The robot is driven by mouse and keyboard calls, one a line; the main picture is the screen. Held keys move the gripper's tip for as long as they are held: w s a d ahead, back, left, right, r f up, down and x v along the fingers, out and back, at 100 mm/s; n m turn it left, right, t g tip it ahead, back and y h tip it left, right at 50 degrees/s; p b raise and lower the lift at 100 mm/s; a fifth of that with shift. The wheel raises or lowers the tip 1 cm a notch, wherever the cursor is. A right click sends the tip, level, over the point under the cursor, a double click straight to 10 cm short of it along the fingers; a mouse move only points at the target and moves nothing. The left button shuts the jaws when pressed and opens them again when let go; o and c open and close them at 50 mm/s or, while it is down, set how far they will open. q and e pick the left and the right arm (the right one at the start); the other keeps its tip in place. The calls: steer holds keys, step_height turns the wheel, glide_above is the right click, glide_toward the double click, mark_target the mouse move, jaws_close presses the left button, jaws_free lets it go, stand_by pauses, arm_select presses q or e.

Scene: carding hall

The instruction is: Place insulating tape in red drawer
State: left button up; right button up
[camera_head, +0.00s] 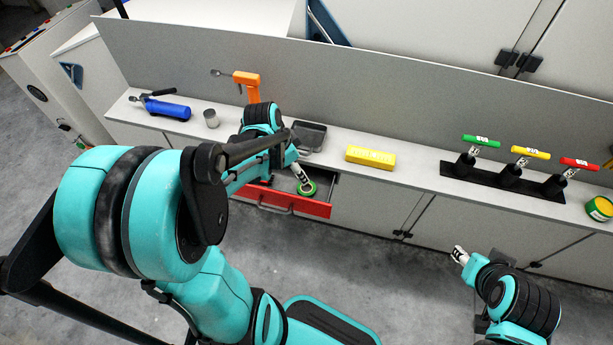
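I cannot tell whether the fingers grip the tape or whether the tape rests on the drawer floor. My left arm hides the drawer's left part. My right gripper (459,254) is in front of the cabinets, away from the counter and apart from any object; its finger opening is too small to tell.
The narrow counter holds a blue tool (168,108), a grey cup (211,118), an orange tool (248,84), a dark tray (309,136), a yellow box (370,157), a black rack (500,182) with coloured-handled tools, and a green tin (599,208). A panel (330,75) stands behind.

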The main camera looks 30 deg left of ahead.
arm_select(q)
steer(key=s+d+r+n+t+y, duration=0.1)
steer(key=s+d+r+n+t, duration=0.3)
steer(key=s+d+r, duration=0.3)
steer(key=d+r+n, duration=0.1)
steer(key=d+r, duration=0.1)
steer(key=d, duration=0.2)
steer(key=shift+s+d+n+y, duration=0.2)
steer(key=shift+s+n+y, duration=0.1)
steer(key=shift+n, duration=0.1)
